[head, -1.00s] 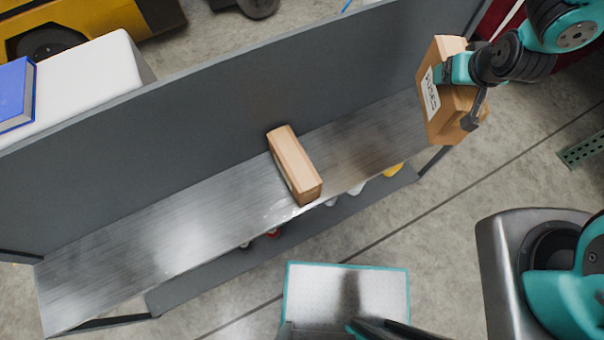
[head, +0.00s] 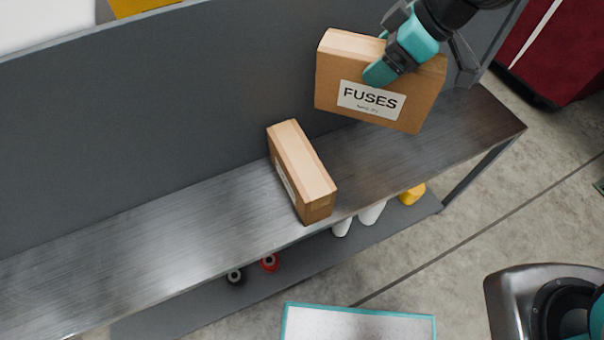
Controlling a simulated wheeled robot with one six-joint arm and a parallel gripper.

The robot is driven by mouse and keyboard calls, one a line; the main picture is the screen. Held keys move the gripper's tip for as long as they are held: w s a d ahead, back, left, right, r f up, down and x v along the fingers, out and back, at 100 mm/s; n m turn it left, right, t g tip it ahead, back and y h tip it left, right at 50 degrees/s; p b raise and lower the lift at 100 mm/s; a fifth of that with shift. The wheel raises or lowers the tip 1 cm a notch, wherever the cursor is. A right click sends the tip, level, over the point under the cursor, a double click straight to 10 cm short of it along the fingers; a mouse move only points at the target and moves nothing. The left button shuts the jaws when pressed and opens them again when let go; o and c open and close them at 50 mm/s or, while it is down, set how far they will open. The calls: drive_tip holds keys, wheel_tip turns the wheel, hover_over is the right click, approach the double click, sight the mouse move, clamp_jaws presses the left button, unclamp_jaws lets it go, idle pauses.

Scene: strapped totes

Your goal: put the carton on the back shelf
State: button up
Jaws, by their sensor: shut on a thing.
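A brown carton (head: 335,85) with a white FUSES label is held by my gripper (head: 383,72), which is shut on its top part. The carton hangs upright and slightly tilted above the right part of the metal shelf (head: 130,240), in front of the grey back panel. I cannot tell whether its bottom touches the shelf. A second brown carton (head: 302,172) stands on the shelf to the left of the held one, with a gap between them. Its label faces left and is mostly hidden.
Bottles and spools, including a red one (head: 270,262) and a yellow one (head: 412,194), sit on the lower shelf. A tall grey panel (head: 150,120) backs the shelf. A red cabinet (head: 550,50) stands at the far right. The left part of the shelf is clear.

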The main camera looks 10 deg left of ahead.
sight(403, 112)
wheel_tip(403, 112, down, 20)
idle(0.6)
drive_tip(key=o, duration=1.5)
drive_tip(key=shift+f, duration=0.1)
drive_tip(key=shift+o, duration=0.2)
drive_tip(key=v, duration=1.2)
drive_tip(key=shift+b, duration=0.35)
drive_tip(key=s+r+m+g+h, duration=0.1)
drive_tip(key=s+r+m, duration=0.7)
drive_tip(key=s+r, duration=1)
drive_tip(key=shift+s+d+r+h, duration=0.15)
drive_tip(key=shift+s+d+h, duration=0.35)
drive_tip(key=shift+s, duration=0.6)
